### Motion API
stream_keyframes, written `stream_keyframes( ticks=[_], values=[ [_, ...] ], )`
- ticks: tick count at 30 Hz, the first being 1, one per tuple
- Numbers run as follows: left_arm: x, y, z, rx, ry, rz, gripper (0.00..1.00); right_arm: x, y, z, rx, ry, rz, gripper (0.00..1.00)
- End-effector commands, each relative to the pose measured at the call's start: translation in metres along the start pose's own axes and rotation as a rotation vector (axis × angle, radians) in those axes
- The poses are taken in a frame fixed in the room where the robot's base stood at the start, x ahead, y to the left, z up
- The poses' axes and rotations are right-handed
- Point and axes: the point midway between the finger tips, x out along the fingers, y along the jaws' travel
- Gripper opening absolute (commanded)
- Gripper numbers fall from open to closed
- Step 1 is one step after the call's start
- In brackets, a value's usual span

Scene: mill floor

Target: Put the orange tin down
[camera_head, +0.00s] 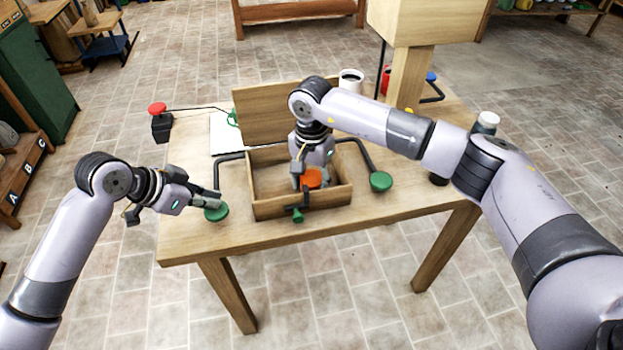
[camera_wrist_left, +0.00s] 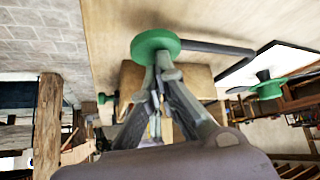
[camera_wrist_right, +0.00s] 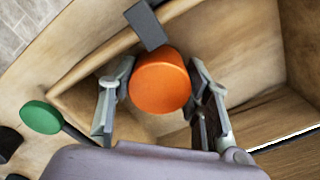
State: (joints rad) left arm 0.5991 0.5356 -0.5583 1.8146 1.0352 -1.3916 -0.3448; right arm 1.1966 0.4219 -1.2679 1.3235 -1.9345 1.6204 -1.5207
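The orange tin (camera_head: 312,178) is over the front part of an open wooden box (camera_head: 273,210). In the right wrist view the tin (camera_wrist_right: 160,82) is between the two fingers of my right gripper (camera_wrist_right: 160,75), which look closed against its sides. Whether its underside touches the box floor is hidden. My left gripper (camera_head: 212,201) is left of the box, its fingers nearly together at a green knob (camera_head: 217,214) on a dark bent bar. In the left wrist view the fingertips meet the edge of this knob (camera_wrist_left: 155,42).
The box lid (camera_head: 265,112) stands raised behind. Another green knob (camera_head: 381,181) is at the right, and a small one (camera_head: 297,215) at the box front.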

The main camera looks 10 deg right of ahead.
Motion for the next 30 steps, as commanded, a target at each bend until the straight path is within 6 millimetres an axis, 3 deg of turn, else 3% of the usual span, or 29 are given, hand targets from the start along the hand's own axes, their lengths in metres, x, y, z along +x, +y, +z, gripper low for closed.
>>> stream_keyframes(
  ticks=[9,20,23,30],
  values=[
    [0.0,0.0,0.001,0.0,-0.001,0.001,0.0,0.0,0.0,0.0,0.0,0.0,0.0,0.65],
    [0.0,0.0,0.001,0.0,-0.001,0.001,0.0,-0.005,0.0,0.0,0.0,0.0,-0.002,0.65],
    [0.0,0.0,0.001,0.0,-0.001,0.001,0.0,-0.017,-0.001,-0.001,-0.001,0.002,-0.002,0.65],
    [0.0,0.0,0.001,0.0,-0.001,0.001,0.0,-0.068,-0.001,-0.001,-0.001,0.004,-0.004,0.65]
  ],
)
